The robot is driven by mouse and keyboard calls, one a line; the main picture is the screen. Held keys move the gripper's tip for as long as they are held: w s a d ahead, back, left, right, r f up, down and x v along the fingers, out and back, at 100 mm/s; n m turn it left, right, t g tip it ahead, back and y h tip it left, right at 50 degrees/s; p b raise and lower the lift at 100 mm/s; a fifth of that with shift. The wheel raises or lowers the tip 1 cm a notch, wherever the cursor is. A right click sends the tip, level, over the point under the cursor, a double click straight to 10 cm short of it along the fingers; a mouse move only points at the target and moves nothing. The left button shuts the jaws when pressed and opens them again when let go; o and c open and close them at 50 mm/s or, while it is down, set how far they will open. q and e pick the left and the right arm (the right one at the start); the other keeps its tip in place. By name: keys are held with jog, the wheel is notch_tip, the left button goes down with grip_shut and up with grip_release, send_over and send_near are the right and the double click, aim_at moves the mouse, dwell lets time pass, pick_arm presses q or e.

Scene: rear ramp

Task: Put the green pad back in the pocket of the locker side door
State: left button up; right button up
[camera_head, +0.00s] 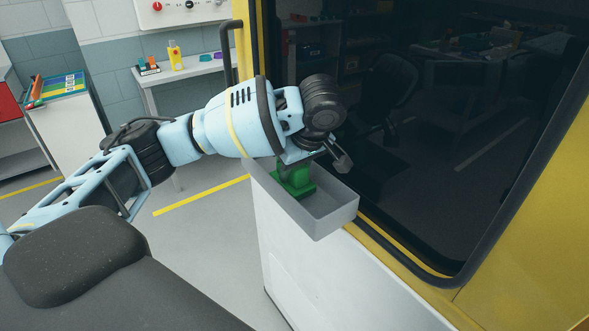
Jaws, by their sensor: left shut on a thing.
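The green pad (297,183) shows below my left gripper (316,160), at the far left part of a grey open-topped pocket (325,222). The pocket sits on the white side door (305,270). My left arm comes in from the left and its gripper points down over the pocket. The left gripper is shut on the green pad, whose top is partly hidden by the fingers. The pad's lower part is inside the pocket's outline; I cannot tell whether it touches the floor. My right gripper is not in view.
A yellow-framed dark window (440,130) rises directly behind and right of the pocket. A white bench (205,72) with small coloured items stands at the back. A white cabinet (75,130) stands at the left. The right part of the pocket is empty.

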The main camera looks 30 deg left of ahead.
pick_arm(q)
jog(key=shift+f, duration=0.25)
jog(key=o, duration=1.2)
jog(key=v, duration=1.2)
jog(key=shift+r, duration=0.1)
